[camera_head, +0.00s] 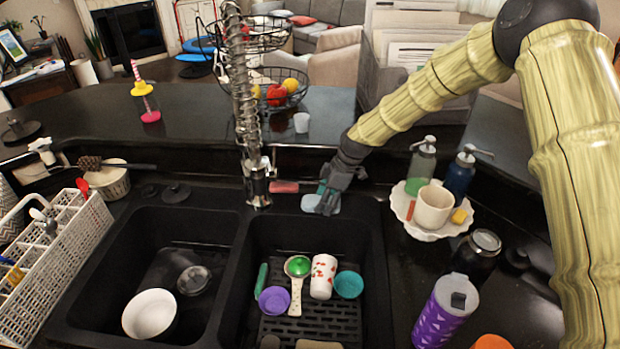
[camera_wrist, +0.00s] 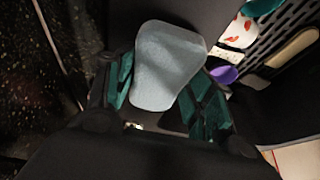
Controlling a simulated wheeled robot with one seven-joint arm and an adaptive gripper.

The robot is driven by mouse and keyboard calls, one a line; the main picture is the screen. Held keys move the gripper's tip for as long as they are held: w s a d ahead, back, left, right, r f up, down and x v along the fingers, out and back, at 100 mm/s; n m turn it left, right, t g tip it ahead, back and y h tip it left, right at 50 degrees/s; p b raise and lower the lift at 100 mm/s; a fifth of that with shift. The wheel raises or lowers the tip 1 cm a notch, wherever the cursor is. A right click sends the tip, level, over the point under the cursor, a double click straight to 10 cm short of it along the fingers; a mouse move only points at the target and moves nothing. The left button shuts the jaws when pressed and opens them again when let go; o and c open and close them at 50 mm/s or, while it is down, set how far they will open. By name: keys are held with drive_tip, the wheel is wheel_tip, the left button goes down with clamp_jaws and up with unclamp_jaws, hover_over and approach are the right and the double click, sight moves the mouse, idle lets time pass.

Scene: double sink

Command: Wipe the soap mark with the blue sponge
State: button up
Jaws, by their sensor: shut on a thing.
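My gripper (camera_head: 327,194) is at the back rim of the right sink basin, just right of the faucet. Its teal fingers (camera_wrist: 166,92) are shut on the pale blue sponge (camera_wrist: 168,60), one at each side. The sponge (camera_head: 310,203) also shows in the head view, low by the back rim. I cannot tell whether it touches the surface. I cannot make out the soap mark in either view; it may be hidden by the sponge or gripper.
The coiled faucet (camera_head: 257,185) stands left of my gripper, with a pink-red object (camera_head: 284,187) between. The right basin (camera_head: 375,250) holds several utensils and cups. A white plate (camera_head: 421,233) with a mug and soap bottles stands right. A white bowl (camera_head: 149,313) is in the left basin.

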sight(306, 200)
drive_tip(key=shift+s+d, duration=0.25)
drive_tip(key=shift+d, duration=0.55)
drive_tip(key=shift+s, duration=0.15)
drive_tip(key=shift+a+f, duration=0.1)
drive_tip(key=shift+a, duration=0.15)
drive_tip(key=shift+w+a, duration=0.2)
drive_tip(key=shift+a, duration=0.6)
drive_tip(key=shift+a+r, duration=0.3)
drive_tip(key=shift+a, duration=0.65)
drive_tip(key=a, duration=0.3)
drive_tip(key=shift+a+f, duration=0.1)
drive_tip(key=shift+f, duration=0.05)
drive_tip(key=shift+r+p, duration=1.45)
drive_tip(key=shift+r, duration=2.5)
